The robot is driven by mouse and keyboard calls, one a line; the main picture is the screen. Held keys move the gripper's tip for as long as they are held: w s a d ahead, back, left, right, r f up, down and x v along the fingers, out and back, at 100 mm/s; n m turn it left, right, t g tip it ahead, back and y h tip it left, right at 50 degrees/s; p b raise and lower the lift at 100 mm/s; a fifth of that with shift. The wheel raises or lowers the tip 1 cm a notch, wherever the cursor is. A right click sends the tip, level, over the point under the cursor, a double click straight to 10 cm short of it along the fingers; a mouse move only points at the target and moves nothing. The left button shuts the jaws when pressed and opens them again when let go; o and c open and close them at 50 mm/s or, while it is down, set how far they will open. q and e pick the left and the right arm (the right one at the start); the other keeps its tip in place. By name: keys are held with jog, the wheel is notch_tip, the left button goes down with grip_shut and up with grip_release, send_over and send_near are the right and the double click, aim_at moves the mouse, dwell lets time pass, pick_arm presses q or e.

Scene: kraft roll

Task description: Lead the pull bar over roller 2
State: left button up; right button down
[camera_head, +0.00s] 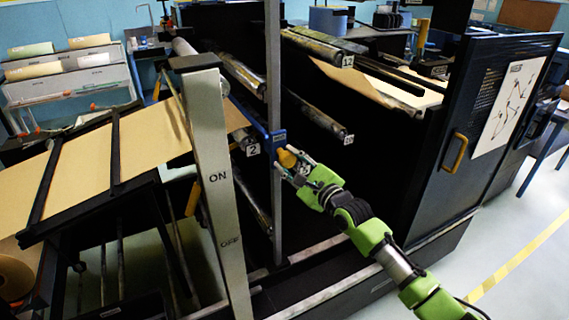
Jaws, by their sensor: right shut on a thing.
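My right gripper (292,165) is shut on the yellow end grip (287,158) of the blue pull bar (262,130). The bar runs back and to the left along the front edge of the brown kraft paper (150,143), beside the grey upright. Roller 2 (241,136), with its white "2" label (252,149), lies close to the bar and just left of the gripper. The paper and the ON/OFF post hide much of the roller. I cannot tell whether bar and roller touch. My left gripper is not in view.
A thin grey upright (273,80) stands by the bar. More rollers (318,117) lie to the right, labelled 12 and others. A dark door (470,150) with a yellow handle (454,153) stands at right.

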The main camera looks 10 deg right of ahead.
jog(key=shift+f, duration=0.15)
notch_tip(320, 180, down, 10)
jog(key=b, duration=0.8)
jog(key=shift+d+r, duration=0.2)
